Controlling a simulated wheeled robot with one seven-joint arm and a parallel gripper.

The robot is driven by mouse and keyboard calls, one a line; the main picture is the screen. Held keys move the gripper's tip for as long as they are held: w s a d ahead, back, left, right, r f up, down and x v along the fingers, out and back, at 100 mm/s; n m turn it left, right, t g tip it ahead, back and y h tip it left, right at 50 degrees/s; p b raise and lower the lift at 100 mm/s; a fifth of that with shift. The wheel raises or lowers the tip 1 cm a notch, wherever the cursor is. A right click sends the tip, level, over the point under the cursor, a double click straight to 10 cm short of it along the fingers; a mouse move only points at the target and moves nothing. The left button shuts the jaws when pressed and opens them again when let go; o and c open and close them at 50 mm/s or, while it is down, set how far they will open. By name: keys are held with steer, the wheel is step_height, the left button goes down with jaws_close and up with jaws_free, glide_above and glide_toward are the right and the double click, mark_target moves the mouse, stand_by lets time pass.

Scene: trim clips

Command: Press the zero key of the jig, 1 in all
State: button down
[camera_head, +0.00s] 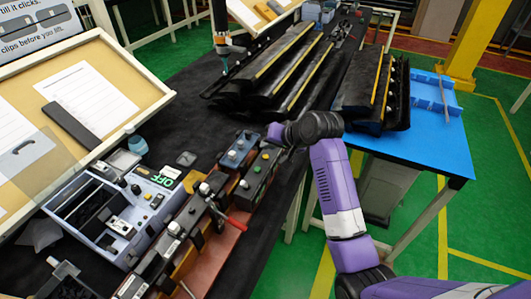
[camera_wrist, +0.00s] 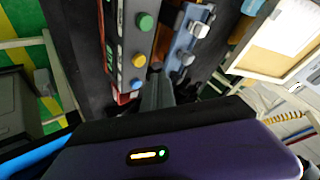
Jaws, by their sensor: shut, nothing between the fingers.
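The task's jig is not labelled clearly; a strip of dark control boxes lies along the bench edge. One box (camera_head: 259,167) carries round green and yellow buttons. No zero mark is legible, so I cannot tell which key is zero. In the head view the gripper (camera_head: 272,136) is beside the far end of the button box.
A lilac device (camera_head: 150,208) with a green lit display (camera_head: 165,178) stands left of the boxes. Long dark trim parts (camera_head: 285,65) lie behind. A blue table (camera_head: 420,150) stands right.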

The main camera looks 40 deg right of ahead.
mark_target(267, 156)
step_height(267, 156, up, 3)
steer(key=shift+r, duration=0.2)
stand_by(0.9)
steer(key=shift+w+d+r, duration=0.15)
steer(key=shift+w+r, duration=0.05)
step_height(267, 156, up, 5)
steer(key=w+d+t+h, duration=0.2)
steer(key=d+t, duration=0.1)
steer(key=s+a+f+n+t+y+b, duration=0.1)
steer(key=s+a+f+n+b, duration=0.1)
steer(key=s+a, duration=0.7)
steer(key=s+a+f+n+b, duration=0.2)
steer(key=s+a, duration=0.7)
steer(key=s, duration=0.9)
steer(key=s+a+f+n+t+y+b, duration=0.1)
steer(key=s+a+f+n+b, duration=0.2)
steer(key=s+a, duration=0.7)
steer(key=s+f+n, duration=0.2)
steer(key=s+f, duration=0.2)
steer(key=shift+s+f+n+t+y, duration=0.25)
steer(key=shift+s+n+t+y, duration=0.05)
steer(key=shift+n, duration=0.1)
